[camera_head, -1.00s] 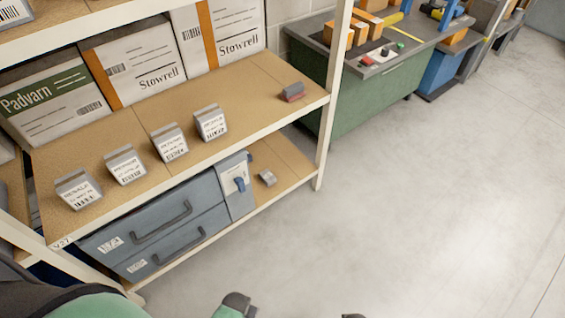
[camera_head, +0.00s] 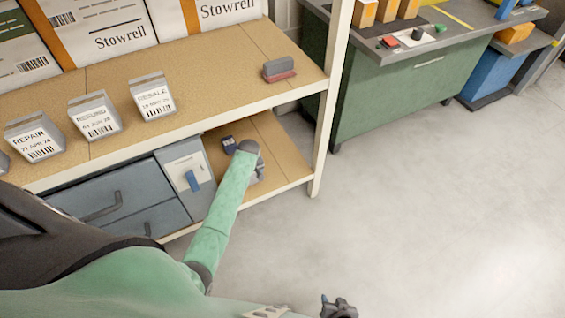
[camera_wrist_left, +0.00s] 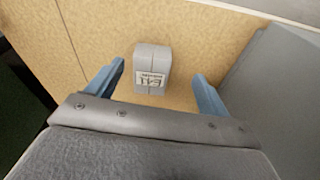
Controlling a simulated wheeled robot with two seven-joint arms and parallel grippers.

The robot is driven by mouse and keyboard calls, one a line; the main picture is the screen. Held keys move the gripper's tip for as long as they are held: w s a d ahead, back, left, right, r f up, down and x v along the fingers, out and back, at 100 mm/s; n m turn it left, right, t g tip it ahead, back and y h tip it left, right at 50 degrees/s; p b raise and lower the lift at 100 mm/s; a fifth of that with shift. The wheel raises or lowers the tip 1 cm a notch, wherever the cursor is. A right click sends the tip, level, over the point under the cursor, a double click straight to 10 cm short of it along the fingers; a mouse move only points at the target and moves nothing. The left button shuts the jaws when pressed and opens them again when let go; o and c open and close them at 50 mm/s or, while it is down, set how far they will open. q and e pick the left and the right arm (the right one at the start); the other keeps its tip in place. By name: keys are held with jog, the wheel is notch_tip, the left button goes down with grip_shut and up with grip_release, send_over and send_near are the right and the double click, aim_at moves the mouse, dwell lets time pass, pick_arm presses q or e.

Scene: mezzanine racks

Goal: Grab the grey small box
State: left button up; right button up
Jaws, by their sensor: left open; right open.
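A grey small box (camera_wrist_left: 152,60) with a white printed label sits on the wooden shelf surface in the left wrist view. My left gripper (camera_wrist_left: 160,77) is open, with one blue finger on each side of the box's near end. The fingers look apart from the box, and nothing is held. In the head view my left arm reaches to the lower shelf, and it largely hides the gripper and the box there. My right gripper (camera_head: 338,308) is open and empty at the bottom edge, over the floor.
A white post (camera_head: 331,100) stands right. Floor right is clear.

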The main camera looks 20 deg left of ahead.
pick_arm(q)
jog(key=shift+w+a+r+n+b, duration=0.1)
jog(key=shift+w+a+n+b, duration=0.1)
jog(key=shift+w+a, duration=0.3)
jog(key=shift+w+a+r+n+b, duration=0.1)
jog(key=shift+w+a+n+b, duration=0.1)
jog(key=shift+w, duration=0.5)
jog(key=shift+w+f, duration=0.1)
jog(key=shift+w, duration=0.05)
jog(key=shift+w+a+f, duration=0.1)
jog(key=shift+a+f, duration=0.15)
jog(key=shift+f, duration=0.8)
jog(key=f, duration=0.2)
jog(key=w+a+f+b, duration=0.1)
jog(key=shift+a+f, duration=0.1)
jog(key=shift+f, duration=0.3)
jog(key=shift+w+f, duration=0.15)
jog(key=shift+f, duration=0.4)
jog(key=shift+f, duration=0.25)
jog(key=c, duration=1.1)
